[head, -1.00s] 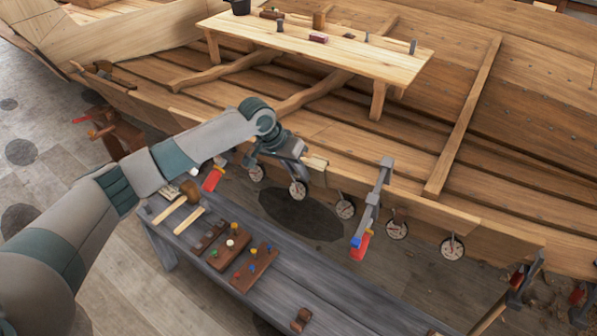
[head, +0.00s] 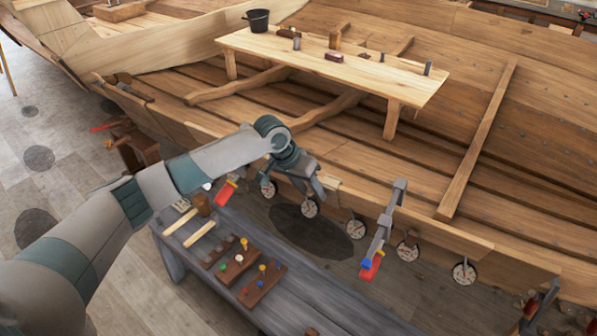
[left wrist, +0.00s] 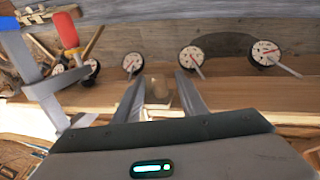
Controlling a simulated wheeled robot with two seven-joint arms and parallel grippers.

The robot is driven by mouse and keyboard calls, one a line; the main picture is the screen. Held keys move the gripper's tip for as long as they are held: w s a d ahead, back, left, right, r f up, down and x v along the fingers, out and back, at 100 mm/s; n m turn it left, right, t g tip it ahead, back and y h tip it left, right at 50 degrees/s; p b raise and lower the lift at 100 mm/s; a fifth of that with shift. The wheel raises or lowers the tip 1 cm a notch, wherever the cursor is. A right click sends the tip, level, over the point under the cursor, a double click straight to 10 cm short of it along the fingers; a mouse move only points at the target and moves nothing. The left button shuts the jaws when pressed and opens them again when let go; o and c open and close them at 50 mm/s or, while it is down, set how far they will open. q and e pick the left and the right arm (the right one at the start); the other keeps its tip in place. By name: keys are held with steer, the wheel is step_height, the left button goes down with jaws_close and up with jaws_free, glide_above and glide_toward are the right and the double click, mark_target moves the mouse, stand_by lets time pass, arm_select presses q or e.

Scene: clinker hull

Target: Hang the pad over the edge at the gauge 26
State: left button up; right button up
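The pad, seemingly the small pale piece (head: 329,182), sits at the top edge of the hull plank (head: 440,231), beside my left gripper (head: 318,192). In the left wrist view a tan piece, likely the same pad (left wrist: 158,88), lies at the plank edge between my left fingers (left wrist: 160,84). The fingers are spread, with a gap on each side of it. My right gripper is out of view.
A grey clamp (head: 385,226) with a red and blue handle grips the plank to the right. A grey bench (head: 310,300) with tools and peg blocks stands in front. A pale plank table (head: 300,55) stands inside the hull.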

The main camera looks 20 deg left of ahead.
arm_select(q)
steer(key=b+v, duration=0.4)
steer(key=v, duration=1.3)
steer(key=shift+b, duration=0.4)
steer(key=shift+d+f, duration=0.1)
